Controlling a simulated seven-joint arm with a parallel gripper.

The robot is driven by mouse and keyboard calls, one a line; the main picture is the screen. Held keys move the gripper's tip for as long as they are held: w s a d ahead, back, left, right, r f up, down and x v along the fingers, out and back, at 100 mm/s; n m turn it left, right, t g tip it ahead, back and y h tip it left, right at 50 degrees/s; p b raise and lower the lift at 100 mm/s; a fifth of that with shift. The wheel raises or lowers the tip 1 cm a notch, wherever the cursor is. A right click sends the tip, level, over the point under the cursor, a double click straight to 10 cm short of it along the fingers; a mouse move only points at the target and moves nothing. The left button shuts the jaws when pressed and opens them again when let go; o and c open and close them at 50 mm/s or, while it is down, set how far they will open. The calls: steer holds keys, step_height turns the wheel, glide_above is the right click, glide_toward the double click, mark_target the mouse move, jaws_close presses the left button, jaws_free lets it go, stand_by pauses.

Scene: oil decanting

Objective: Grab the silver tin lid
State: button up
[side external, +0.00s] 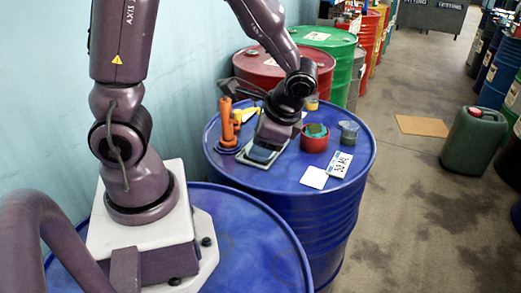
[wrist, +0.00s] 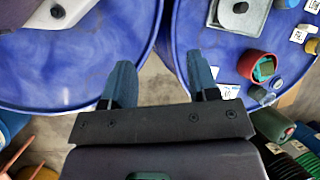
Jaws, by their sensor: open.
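In the wrist view, a flat grey, roughly square piece with a dark round spot (wrist: 240,14) lies on the right blue drum at the top edge. It looks like the silver tin lid. My gripper (wrist: 158,68) is open, its two teal fingers wide apart with nothing between them. The grey piece is beyond the fingers, up and to the right. In the side view my gripper (side external: 262,153) is low over the left part of the drum top, and hides much of what is below it. Whether it touches anything there I cannot tell.
A red drum (side external: 270,72) and a green drum (side external: 330,50) stand behind.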

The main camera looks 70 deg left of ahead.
steer(key=w+a+f+m+y, duration=0.1)
steer(key=a+f+m+y, duration=0.1)
steer(key=f+m, duration=0.1)
steer(key=a+f+m+y, duration=0.2)
steer(key=a+f, duration=0.1)
steer(key=f, duration=0.1)
steer(key=w+a+f+m+y, duration=0.1)
steer(key=a+f+m+y, duration=0.1)
steer(key=f+m+y, duration=0.1)
steer(key=shift+w+a+f+m+g, duration=0.15)
steer(key=shift+w+f+m+g, duration=0.15)
steer(key=shift+g, duration=0.1)
steer(key=shift+w+a+f+m+t+y, duration=0.6)
steer(key=shift+w+f+m, duration=0.1)
steer(key=shift+m, duration=0.3)
steer(key=w+a, duration=0.1)
steer(key=a, duration=0.1)
steer(key=w+a+f+m+t, duration=0.1)
steer(key=a, duration=0.2)
steer(key=w+a+f+m+t, duration=0.1)
steer(key=a, duration=0.1)
steer(key=shift+w+a+f+y, duration=0.1)
steer(key=shift+a+f+y, duration=0.15)
steer(key=shift+a+y, duration=0.1)
steer(key=shift+s+x, duration=0.15)
steer(key=shift+x, duration=1.2)
steer(key=shift+s+x, duration=0.2)
steer(key=shift+x, duration=1.15)
steer(key=shift+r, duration=0.15)
steer(key=shift+c, duration=0.4)
